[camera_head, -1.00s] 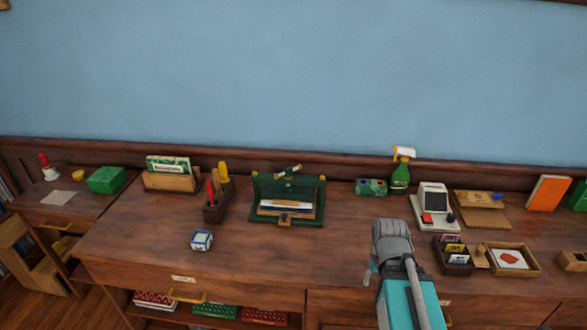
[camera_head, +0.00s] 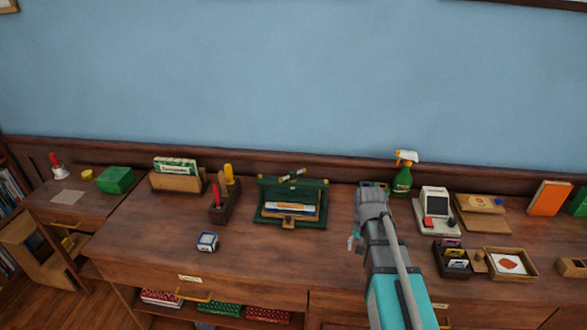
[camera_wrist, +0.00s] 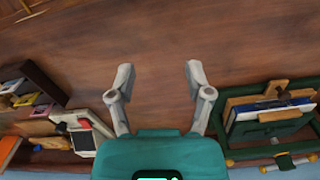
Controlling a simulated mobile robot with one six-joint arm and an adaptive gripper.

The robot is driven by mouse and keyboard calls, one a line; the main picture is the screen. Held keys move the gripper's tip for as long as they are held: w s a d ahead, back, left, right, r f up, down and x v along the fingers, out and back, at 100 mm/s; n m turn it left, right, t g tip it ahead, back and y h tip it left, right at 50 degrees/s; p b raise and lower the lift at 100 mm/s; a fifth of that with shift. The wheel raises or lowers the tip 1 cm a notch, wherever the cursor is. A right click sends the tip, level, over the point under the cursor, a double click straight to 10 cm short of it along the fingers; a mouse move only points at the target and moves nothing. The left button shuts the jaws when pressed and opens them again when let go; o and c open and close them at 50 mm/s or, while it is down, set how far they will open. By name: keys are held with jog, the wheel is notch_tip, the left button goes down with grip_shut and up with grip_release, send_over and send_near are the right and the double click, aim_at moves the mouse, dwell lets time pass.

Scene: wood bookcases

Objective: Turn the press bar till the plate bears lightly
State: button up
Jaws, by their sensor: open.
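The green press (camera_head: 262,215) stands on the wooden desk, left of my arm. Its press bar (camera_head: 292,174), pale with brass ends, lies across the top at a slant. In the wrist view the bar (camera_wrist: 288,162) is at the lower right, partly cut off. White and blue papers or books (camera_wrist: 270,104) sit inside the press; I cannot tell whether the plate touches them. My gripper (camera_wrist: 159,74) is open and empty above bare desk, apart from the press. In the head view my gripper (camera_head: 354,241) shows only in part, right of the press.
A dark tool holder (camera_head: 225,210) and a small blue-white box (camera_head: 207,242) are left of the press. A green spray bottle (camera_head: 402,178), a card terminal (camera_head: 436,208) and trays (camera_head: 511,263) are to the right. Bare desk lies before the press.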

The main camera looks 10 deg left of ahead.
jog(key=w+a+r+m+p, duration=0.2)
jog(key=w+a+r+p, duration=0.25)
jog(key=w, duration=0.55)
jog(key=w+a+r+m+p, duration=0.2)
jog(key=w+a+r+p, duration=0.3)
jog(key=w, duration=0.4)
notch_tip(320, 180, up, 7)
jog(key=m+p, duration=0.4)
jog(key=p, duration=0.1)
send_over(293, 172)
jog(key=shift+a+f, duration=0.2)
jog(key=shift+s+f, duration=0.1)
jog(key=shift+f, duration=0.1)
notch_tip(293, 172, down, 14)
jog(key=b, duration=1.3)
jog(key=shift+d+r+b, duration=0.1)
jog(key=shift+r+b, duration=0.15)
jog(key=shift+b, duration=0.1)
grip_shut()
